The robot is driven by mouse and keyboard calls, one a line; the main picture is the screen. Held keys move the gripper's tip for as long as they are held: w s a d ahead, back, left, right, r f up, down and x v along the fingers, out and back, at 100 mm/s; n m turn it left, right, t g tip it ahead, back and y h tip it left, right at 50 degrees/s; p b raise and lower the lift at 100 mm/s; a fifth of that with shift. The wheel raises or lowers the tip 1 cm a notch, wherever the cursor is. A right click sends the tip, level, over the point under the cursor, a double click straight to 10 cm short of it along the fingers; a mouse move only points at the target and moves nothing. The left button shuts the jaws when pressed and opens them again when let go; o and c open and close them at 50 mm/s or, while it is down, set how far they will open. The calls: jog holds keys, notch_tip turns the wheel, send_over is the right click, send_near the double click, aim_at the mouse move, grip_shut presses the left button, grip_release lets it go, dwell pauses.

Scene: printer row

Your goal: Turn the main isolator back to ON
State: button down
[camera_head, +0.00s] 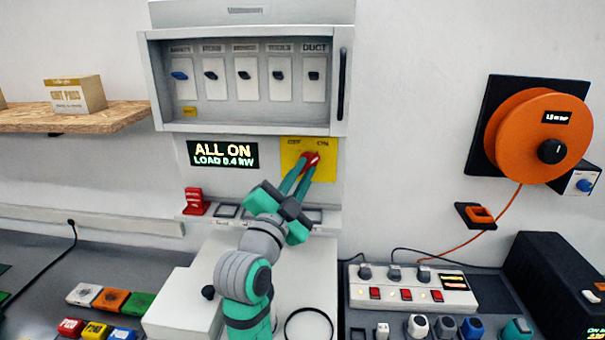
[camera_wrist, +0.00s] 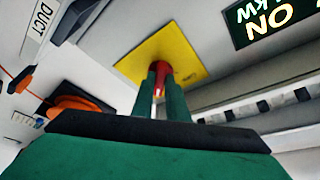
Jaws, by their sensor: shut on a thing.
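The main isolator is a red handle (camera_head: 311,160) on a yellow plate (camera_head: 325,172) marked OFF and ON, below the breaker cabinet. The handle tilts toward the upper right, near the ON label. My gripper (camera_head: 306,168) is shut on the red handle, with its two green fingers on either side of it. In the wrist view the red handle (camera_wrist: 163,70) sits between the fingertips, in front of the yellow plate (camera_wrist: 190,52). The fingers hide part of the handle. A display (camera_head: 223,154) left of the plate reads ALL ON, LOAD 0.4 kW.
A cabinet (camera_head: 338,130) with several labelled switches is above the plate. A red block (camera_head: 195,202) stands on the ledge to the left. An orange reel (camera_head: 515,135) hangs at right. A power strip (camera_head: 412,284) and a black box (camera_head: 560,285) are at lower right.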

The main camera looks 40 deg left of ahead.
jog(key=c, duration=1.7)
grip_release()
jog(key=shift+c, duration=0.2)
jog(key=v, duration=1)
jog(key=shift+s, duration=0.3)
